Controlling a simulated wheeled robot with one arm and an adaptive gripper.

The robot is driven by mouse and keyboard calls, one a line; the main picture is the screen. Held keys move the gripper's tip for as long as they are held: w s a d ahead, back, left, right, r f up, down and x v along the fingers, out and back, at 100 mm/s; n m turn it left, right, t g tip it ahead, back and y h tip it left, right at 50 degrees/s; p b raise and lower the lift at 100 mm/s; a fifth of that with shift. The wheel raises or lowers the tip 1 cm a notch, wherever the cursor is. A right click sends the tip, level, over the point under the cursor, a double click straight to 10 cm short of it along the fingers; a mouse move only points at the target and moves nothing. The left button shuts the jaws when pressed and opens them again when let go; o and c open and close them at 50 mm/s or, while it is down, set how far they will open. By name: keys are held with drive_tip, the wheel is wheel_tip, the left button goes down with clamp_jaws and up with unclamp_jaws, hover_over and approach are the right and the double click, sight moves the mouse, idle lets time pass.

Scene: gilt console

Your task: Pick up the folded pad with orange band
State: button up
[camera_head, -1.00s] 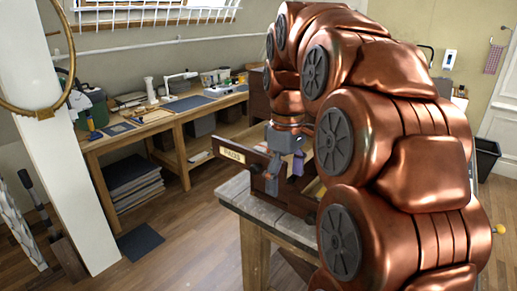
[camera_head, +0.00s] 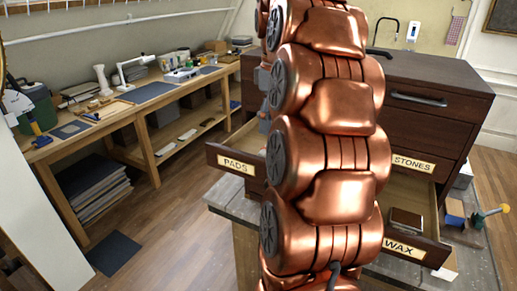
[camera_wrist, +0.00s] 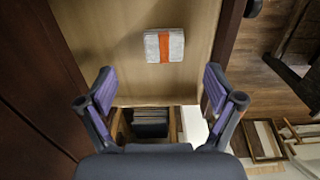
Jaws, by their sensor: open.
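The folded pad (camera_wrist: 157,47), light grey with an orange band around its middle, lies flat on the pale wooden floor of a drawer in the wrist view. My gripper (camera_wrist: 160,88) is open and empty, its two purple-lined fingers apart on either side below the pad in the picture. The pad is clear of both fingers. In the head view, an open drawer labelled PADS (camera_head: 222,161) juts out left of my copper arm. My arm hides most of the drawer's inside there, and the pad and fingertips are not visible in that view.
The dark cabinet (camera_head: 440,78) stands on a grey table (camera_head: 221,196). Its open WAX drawer (camera_head: 441,244) holds a dark box (camera_head: 406,221). A STONES drawer front (camera_head: 412,163) is above it. Dark drawer walls (camera_wrist: 226,35) flank the pad. A workbench (camera_head: 140,113) runs along the left wall.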

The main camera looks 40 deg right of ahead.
drive_tip(key=shift+w+a+f+b, duration=0.1)
drive_tip(key=shift+f+b, duration=1.05)
drive_tip(key=shift+f, duration=0.15)
drive_tip(key=shift+w+a+f+p, duration=0.1)
drive_tip(key=shift+a+f+p, duration=0.05)
drive_tip(key=shift+f+p, duration=0.45)
drive_tip(key=shift+w+a+f+p, duration=0.15)
drive_tip(key=shift+f+p, duration=0.2)
drive_tip(key=shift+f, duration=0.3)
drive_tip(key=shift+f+p, duration=0.45)
drive_tip(key=shift+f, duration=0.8)
drive_tip(key=c, duration=1)
drive_tip(key=shift+o, duration=0.2)
drive_tip(key=shift+r, duration=0.1)
drive_tip(key=shift+r+b, duration=1.05)
drive_tip(key=shift+r, duration=1.35)
wheel_tip(320, 180, up, 5)
drive_tip(key=p, duration=0.4)
